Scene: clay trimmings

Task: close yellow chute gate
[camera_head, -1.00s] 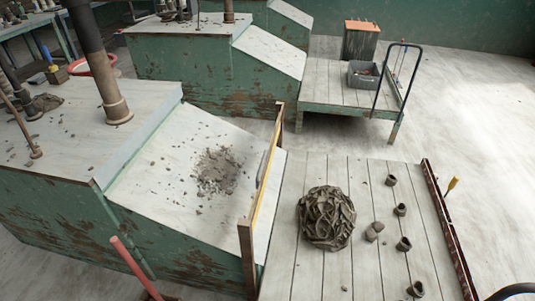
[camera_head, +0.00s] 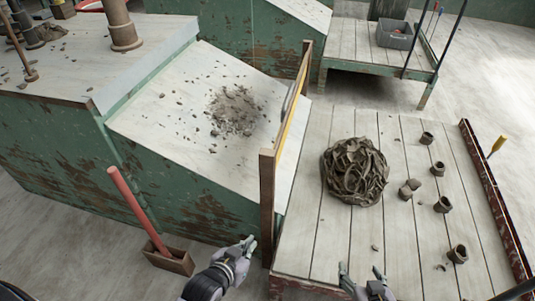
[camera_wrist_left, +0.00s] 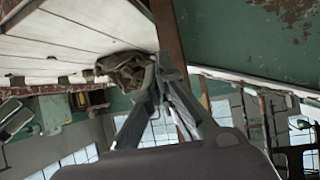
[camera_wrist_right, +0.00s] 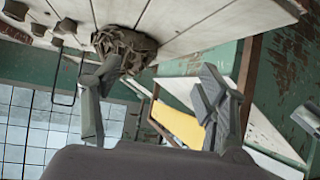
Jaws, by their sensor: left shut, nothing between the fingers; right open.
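The yellow chute gate (camera_head: 289,122) shows nearly edge-on between two brown posts at the low end of the pale sloping chute (camera_head: 180,110). A grey handle (camera_head: 288,99) is on its chute side. Its yellow face (camera_wrist_right: 180,124) shows between my fingers in the right wrist view, apart from them. I cannot tell how far it is open. My left gripper (camera_head: 249,244) is shut and empty, left of the near post (camera_head: 267,205) and low in front of the chute. My right gripper (camera_head: 362,270) is open and empty at the cart's near edge.
A clay lump (camera_head: 355,172) and several small clay pieces lie on the plank cart (camera_head: 310,235), right of the gate. Crumbs (camera_head: 235,110) lie on the chute. A red-handled tool stands in a brown box (camera_head: 168,261) on the floor, left of my left gripper.

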